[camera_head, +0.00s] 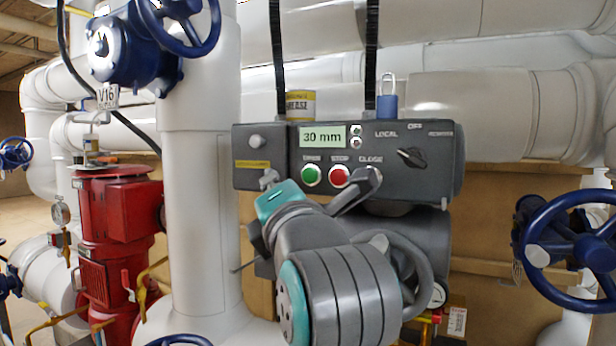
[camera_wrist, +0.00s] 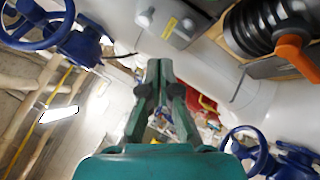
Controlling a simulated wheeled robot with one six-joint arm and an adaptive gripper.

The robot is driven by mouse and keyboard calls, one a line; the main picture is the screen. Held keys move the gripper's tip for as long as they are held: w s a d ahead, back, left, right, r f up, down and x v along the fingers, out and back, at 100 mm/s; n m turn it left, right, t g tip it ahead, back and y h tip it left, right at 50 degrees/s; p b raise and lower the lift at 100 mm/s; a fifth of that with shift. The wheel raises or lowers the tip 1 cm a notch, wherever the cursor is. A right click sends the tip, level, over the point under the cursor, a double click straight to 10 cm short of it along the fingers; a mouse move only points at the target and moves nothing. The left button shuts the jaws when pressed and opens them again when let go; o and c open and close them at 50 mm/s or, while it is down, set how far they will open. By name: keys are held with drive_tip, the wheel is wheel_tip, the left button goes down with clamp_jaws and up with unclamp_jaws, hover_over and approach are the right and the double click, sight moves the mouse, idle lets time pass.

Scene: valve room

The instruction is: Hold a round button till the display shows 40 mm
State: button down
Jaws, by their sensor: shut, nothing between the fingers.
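The dark grey control box (camera_head: 420,185) hangs in the middle of the head view. Its display (camera_head: 322,137) reads 30 mm. Below it are a green round button (camera_head: 311,175) and a red STOP button (camera_head: 339,176). A grey part covers the spot under the CLOSE label, so that button is hidden. In the wrist view my gripper (camera_wrist: 158,68) is shut and empty, with no round coloured button visible ahead.
A selector knob (camera_head: 411,157) and a blue padlock (camera_head: 387,105) are on the box. A white vertical pipe (camera_head: 200,220) and a red unit (camera_head: 118,240) stand left. Blue handwheels (camera_head: 570,250) stand right. An orange handle (camera_wrist: 297,55) shows in the wrist view.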

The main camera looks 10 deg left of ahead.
sight(304, 180)
drive_tip(key=shift+w+d, duration=0.5)
drive_tip(key=shift+w, duration=0.9)
drive_tip(key=shift+w+d, duration=0.5)
drive_tip(key=shift+w, duration=0.85)
drive_tip(key=shift+w+d, duration=0.5)
drive_tip(key=shift+w, duration=0.9)
drive_tip(key=shift+w, duration=0.1)
drive_tip(key=shift+w+d, duration=0.15)
drive_tip(key=shift+w, duration=0.15)
drive_tip(key=shift+w+d, duration=0.15)
drive_tip(key=shift+w, duration=0.25)
drive_tip(key=shift+s, duration=0.15)
idle(2.6)
drive_tip(key=shift+s+a, duration=0.25)
drive_tip(key=shift+s, duration=0.4)
